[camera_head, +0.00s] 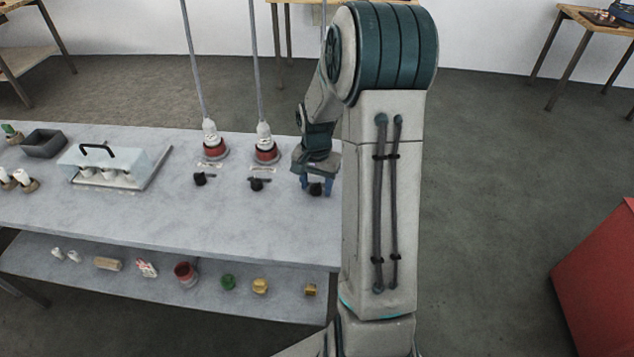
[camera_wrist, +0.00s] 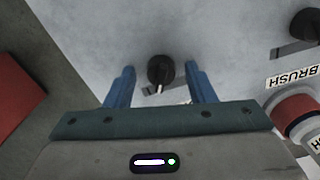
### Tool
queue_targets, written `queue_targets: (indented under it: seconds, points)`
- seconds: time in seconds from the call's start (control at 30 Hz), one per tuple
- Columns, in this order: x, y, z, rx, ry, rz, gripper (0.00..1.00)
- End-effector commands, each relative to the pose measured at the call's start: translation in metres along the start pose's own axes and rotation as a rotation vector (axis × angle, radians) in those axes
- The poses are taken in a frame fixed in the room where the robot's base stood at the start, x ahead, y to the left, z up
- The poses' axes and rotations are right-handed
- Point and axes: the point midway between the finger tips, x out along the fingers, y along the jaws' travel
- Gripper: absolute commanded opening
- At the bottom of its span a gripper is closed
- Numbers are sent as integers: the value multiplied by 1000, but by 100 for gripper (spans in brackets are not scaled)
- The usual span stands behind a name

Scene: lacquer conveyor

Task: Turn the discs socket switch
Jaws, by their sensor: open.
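A black rotary switch knob (camera_wrist: 160,70) with a pale pointer mark is on the grey tabletop in the wrist view, between my two blue fingers. It shows as a dark knob (camera_head: 316,189) at my gripper in the head view. My gripper (camera_wrist: 160,78) is open, pointing down, with a gap on both sides of the knob. The label by this knob is mostly hidden behind my gripper, so I cannot read it. Its socket is hidden by my arm in the head view. My gripper (camera_head: 316,187) is near the table's right end.
Two similar knobs (camera_head: 200,180) (camera_head: 256,184) sit to the left, before red sockets (camera_head: 214,150) (camera_head: 266,155) with hanging cables. The nearer socket (camera_wrist: 297,112) is labelled BRUSH. A clear-lidded tray (camera_head: 75,165) and a dark bin (camera_head: 43,143) stand further left. The front tabletop is clear.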

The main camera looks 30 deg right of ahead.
Motion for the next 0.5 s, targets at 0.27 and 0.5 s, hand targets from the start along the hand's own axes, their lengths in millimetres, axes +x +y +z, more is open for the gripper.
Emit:
queue_targets:
  seconds: [0.27, 0.5]
  points:
    - [0, 0, 0, 0, 0, 0, 36]
    - [0, 2, -2, 0, 0, 0, 5]
